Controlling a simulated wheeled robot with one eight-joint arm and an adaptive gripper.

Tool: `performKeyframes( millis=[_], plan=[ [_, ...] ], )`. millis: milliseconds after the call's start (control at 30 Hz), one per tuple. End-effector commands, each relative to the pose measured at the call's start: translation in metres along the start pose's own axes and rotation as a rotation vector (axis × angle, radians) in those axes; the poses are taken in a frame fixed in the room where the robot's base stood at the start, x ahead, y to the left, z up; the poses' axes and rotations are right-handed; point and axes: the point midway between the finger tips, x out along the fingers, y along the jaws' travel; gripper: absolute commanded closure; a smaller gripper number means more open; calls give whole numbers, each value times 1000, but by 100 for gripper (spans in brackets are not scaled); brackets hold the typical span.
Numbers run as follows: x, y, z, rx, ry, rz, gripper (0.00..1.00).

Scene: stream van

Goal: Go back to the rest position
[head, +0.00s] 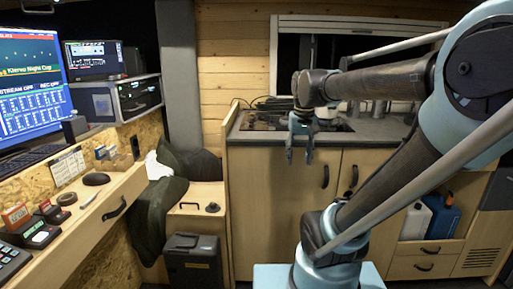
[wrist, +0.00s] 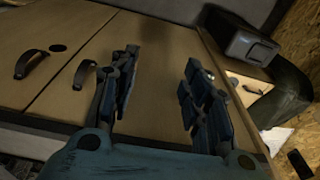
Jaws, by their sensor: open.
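My gripper (head: 300,152) hangs down at the end of my raised arm in the head view, in front of the kitchen counter's edge and the light wooden cabinet doors. In the wrist view my gripper (wrist: 158,98) has its two blue fingers well apart, with nothing between them. It is open and empty. The cabinet doors (wrist: 60,70) with dark handles show beyond the fingers, apart from them.
A desk (head: 95,205) with monitors, a mouse (head: 96,179) and small devices runs along the left. The counter (head: 375,130) holds a hob. Blue and white canisters (head: 440,218) stand right.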

Motion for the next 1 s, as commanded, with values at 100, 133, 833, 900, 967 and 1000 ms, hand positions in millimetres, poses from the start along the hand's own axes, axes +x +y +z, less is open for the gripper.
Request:
performKeyframes(
  millis=[100, 133, 833, 900, 967, 1000],
  plan=[
    [31, 15, 35, 0, 17, 3, 56],
    [39, 18, 43, 0, 22, 4, 56],
    [136, 45, 129, -17, 71, 20, 56],
    [136, 45, 129, -17, 71, 20, 56],
    [136, 45, 129, -17, 71, 20, 56],
    [136, 45, 129, -17, 71, 20, 56]
  ],
)
